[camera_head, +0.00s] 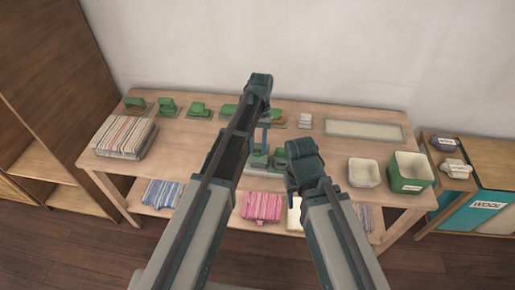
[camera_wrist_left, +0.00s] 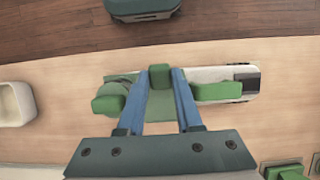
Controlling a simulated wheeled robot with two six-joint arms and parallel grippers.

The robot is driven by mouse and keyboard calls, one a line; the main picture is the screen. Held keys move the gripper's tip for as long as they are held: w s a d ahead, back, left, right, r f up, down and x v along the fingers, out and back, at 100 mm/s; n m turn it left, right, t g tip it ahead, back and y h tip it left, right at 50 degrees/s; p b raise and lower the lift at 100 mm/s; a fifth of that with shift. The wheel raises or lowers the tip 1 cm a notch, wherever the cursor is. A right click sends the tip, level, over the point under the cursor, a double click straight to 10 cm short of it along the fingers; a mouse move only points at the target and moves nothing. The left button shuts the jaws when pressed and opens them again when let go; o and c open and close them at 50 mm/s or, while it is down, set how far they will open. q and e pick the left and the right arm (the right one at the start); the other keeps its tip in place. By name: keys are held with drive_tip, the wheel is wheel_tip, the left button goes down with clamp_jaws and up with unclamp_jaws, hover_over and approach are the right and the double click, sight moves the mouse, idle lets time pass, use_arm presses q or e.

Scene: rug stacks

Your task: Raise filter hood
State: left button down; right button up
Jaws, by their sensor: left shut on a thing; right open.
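A machine with green parts on a pale base (camera_wrist_left: 190,75) lies below my left gripper (camera_wrist_left: 159,75) in the left wrist view. The gripper's blue fingers are shut on a small green piece (camera_wrist_left: 159,86) of it, which I take to be the filter hood. Green blocks stand to the left (camera_wrist_left: 108,104) and right (camera_wrist_left: 217,91) of the fingers. In the head view the machine (camera_head: 260,160) is partly hidden by my arms; my left gripper (camera_head: 263,138) reaches down to it. My right gripper (camera_head: 302,165) is beside it on the right; its fingers are hidden.
Several green devices (camera_head: 167,107) line the table's back edge. A striped rug stack (camera_head: 125,136) lies at left, a pale panel (camera_head: 364,130) at back right. Folded rugs (camera_head: 262,206) lie on the lower shelf.

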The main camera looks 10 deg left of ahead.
sight(259, 146)
use_arm(q)
drive_tip(key=c, duration=0.6)
unclamp_jaws()
drive_tip(key=shift+o, duration=0.2)
drive_tip(key=shift+r, duration=0.1)
drive_tip(key=p+v, duration=1.3)
drive_tip(key=shift+w+r, duration=0.2)
drive_tip(key=shift+r, duration=0.1)
